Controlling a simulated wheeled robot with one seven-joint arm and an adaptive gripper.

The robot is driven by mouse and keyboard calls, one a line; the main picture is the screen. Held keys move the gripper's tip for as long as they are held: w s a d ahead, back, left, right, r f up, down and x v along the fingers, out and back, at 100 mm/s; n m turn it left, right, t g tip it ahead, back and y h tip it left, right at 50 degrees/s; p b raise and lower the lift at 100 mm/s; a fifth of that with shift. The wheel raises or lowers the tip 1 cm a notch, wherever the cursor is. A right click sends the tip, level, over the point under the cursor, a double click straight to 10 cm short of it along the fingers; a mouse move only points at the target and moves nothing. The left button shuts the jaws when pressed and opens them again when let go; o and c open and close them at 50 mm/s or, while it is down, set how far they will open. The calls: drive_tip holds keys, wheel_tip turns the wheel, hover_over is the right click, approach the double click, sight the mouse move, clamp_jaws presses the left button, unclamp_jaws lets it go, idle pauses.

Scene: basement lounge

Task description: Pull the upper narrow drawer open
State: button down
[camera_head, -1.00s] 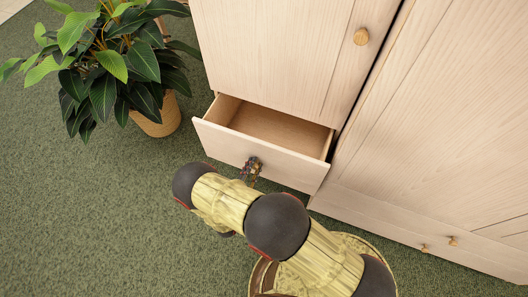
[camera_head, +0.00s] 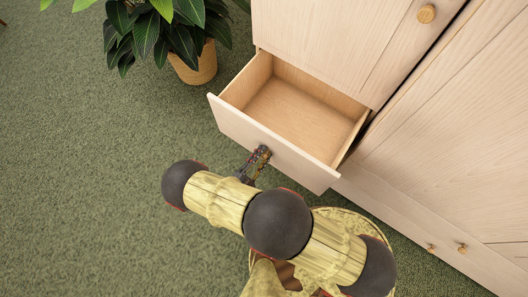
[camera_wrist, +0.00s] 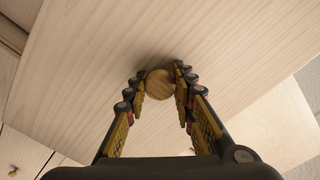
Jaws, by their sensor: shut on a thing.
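The pale wood drawer (camera_head: 285,151) stands well out of the cabinet, and its empty inside shows in the head view. My gripper (camera_head: 259,158) is at the middle of the drawer front. In the wrist view, a round wooden knob (camera_wrist: 160,83) sits between the two fingertips of my gripper (camera_wrist: 160,88), which are shut on it. The drawer front (camera_wrist: 215,50) fills most of the wrist view behind the knob. In the head view the knob is hidden by the fingers.
A cabinet door with a round knob (camera_head: 426,14) is above the drawer. A wider cabinet (camera_head: 450,120) stands at the right with small knobs (camera_head: 462,248) low down. A potted plant (camera_head: 195,62) stands left of the drawer. Green carpet (camera_head: 90,180) is clear at the left.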

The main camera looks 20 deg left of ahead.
sight(268, 140)
drive_tip(key=c, duration=1.5)
unclamp_jaws()
wheel_tip(268, 140, up, 10)
drive_tip(key=shift+f, duration=0.1)
